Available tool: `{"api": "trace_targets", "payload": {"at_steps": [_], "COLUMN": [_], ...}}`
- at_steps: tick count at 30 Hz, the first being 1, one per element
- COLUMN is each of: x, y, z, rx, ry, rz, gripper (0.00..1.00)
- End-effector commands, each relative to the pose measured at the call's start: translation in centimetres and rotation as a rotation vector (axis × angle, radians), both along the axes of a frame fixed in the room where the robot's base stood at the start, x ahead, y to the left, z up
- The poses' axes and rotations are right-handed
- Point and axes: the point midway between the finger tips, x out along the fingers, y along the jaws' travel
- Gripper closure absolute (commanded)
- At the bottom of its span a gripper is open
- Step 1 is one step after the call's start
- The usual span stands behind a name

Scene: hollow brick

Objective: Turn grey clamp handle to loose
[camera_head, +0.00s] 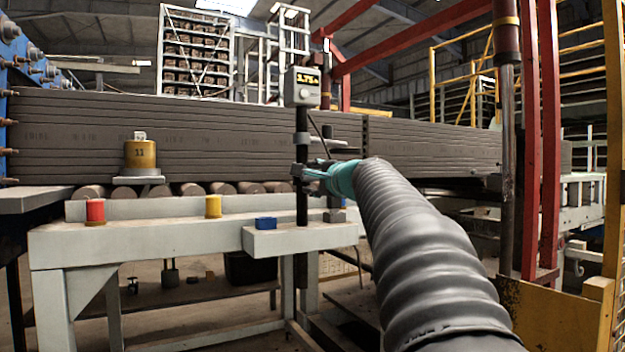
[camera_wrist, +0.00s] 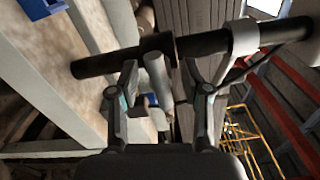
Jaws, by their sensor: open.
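The grey clamp handle (camera_wrist: 157,72) is a short cylinder by the black post (camera_wrist: 105,64) in the wrist view. My gripper (camera_wrist: 160,84) is open, with one finger on each side of the handle; I cannot tell whether either finger touches it. In the head view the black post (camera_head: 302,212) stands upright and carries a grey box (camera_head: 302,87) with a lit display at its top. My gripper (camera_head: 308,172) is at the post about halfway up. The handle cannot be made out clearly there.
A pale bench (camera_head: 150,241) holds a red button (camera_head: 95,211), a yellow button (camera_head: 213,206) and a blue block (camera_head: 266,223). A brass weight (camera_head: 140,154) stands behind. Long grey clay slabs (camera_head: 230,128) lie behind the post. Red posts (camera_head: 530,140) stand at the right.

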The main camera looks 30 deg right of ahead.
Motion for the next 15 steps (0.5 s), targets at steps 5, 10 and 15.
{"api": "trace_targets", "payload": {"at_steps": [5,10,15], "x": [-0.8,-3.3,-6.8], "y": [0.0,-0.1,-0.3], "z": [0.1,0.1,0.1], "rx": [-0.001,-0.001,-0.001], "ry": [-0.001,-0.003,0.0], "rz": [-0.001,-0.002,-0.004], "gripper": [0.52,0.52,0.52]}}
